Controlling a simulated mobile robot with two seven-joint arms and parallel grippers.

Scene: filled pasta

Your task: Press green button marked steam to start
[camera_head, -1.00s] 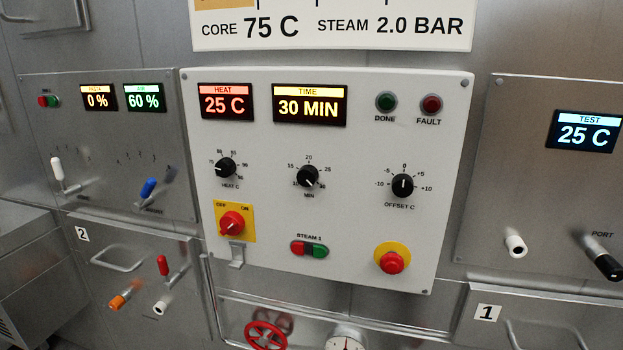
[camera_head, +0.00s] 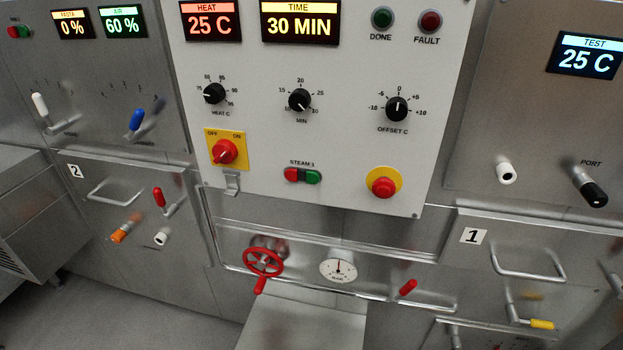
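The green button (camera_head: 313,177) sits on the white control panel (camera_head: 345,135), below the small label "STEAM 1" (camera_head: 302,163). A red button (camera_head: 291,174) is directly to its left in the same unit. Neither of my grippers is in the head view, and nothing covers the buttons. The displays on the panel read HEAT 25 C (camera_head: 210,22) and TIME 30 MIN (camera_head: 300,24).
A red rotary switch (camera_head: 224,151) on a yellow plate and a red mushroom button (camera_head: 383,186) flank the buttons. Below are a red handwheel (camera_head: 263,262), a gauge (camera_head: 338,270) and a metal shelf (camera_head: 300,325). Doors with protruding handles (camera_head: 527,272) stand either side.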

